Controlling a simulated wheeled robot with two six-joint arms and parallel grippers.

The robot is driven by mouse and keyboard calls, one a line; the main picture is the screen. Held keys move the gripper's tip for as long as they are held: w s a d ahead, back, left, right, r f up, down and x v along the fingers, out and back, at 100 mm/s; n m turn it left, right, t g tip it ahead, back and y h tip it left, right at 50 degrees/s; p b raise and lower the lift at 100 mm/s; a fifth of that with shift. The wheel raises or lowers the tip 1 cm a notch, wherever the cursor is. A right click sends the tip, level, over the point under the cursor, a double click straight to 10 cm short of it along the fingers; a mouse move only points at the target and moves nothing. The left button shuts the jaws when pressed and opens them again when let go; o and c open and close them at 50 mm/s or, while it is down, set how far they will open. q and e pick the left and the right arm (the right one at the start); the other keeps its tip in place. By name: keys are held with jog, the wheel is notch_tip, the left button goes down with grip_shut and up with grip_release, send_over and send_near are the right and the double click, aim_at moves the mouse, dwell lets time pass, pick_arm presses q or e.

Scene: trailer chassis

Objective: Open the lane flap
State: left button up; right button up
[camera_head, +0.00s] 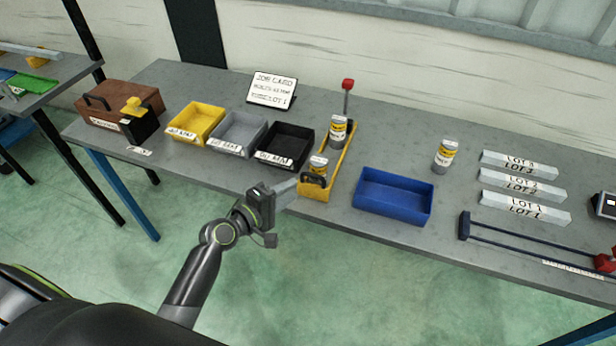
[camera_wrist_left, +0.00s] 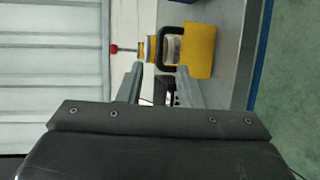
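The yellow lane (camera_head: 341,159) stands on the grey table, running away from the front edge. At its near end is a yellow front piece (camera_head: 314,192) with a black handle (camera_head: 312,180); I take this for the flap, and it looks closed. Two cans with yellow-and-white labels are in the lane, a near one (camera_head: 319,165) and a far one (camera_head: 338,131). My left gripper (camera_head: 296,184) is just left of the handle. In the left wrist view its fingers (camera_wrist_left: 158,72) are apart and empty, with the handle (camera_wrist_left: 162,55) ahead between them; contact is unclear.
A blue bin (camera_head: 393,215) stands to the right of the lane, with a lone can (camera_head: 445,156) behind it. A black bin (camera_head: 286,145), a grey bin (camera_head: 239,133) and a yellow bin (camera_head: 196,122) stand left. A red-knobbed post (camera_head: 347,96) rises at the lane's far end.

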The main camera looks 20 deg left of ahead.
aim_at(312, 177)
pick_arm(q)
jog(key=x, duration=0.7)
jog(key=shift+w+d+f, duration=0.1)
jog(key=shift+w+f, duration=0.05)
jog(key=shift+w, duration=0.15)
jog(key=shift+c, duration=0.3)
grip_shut()
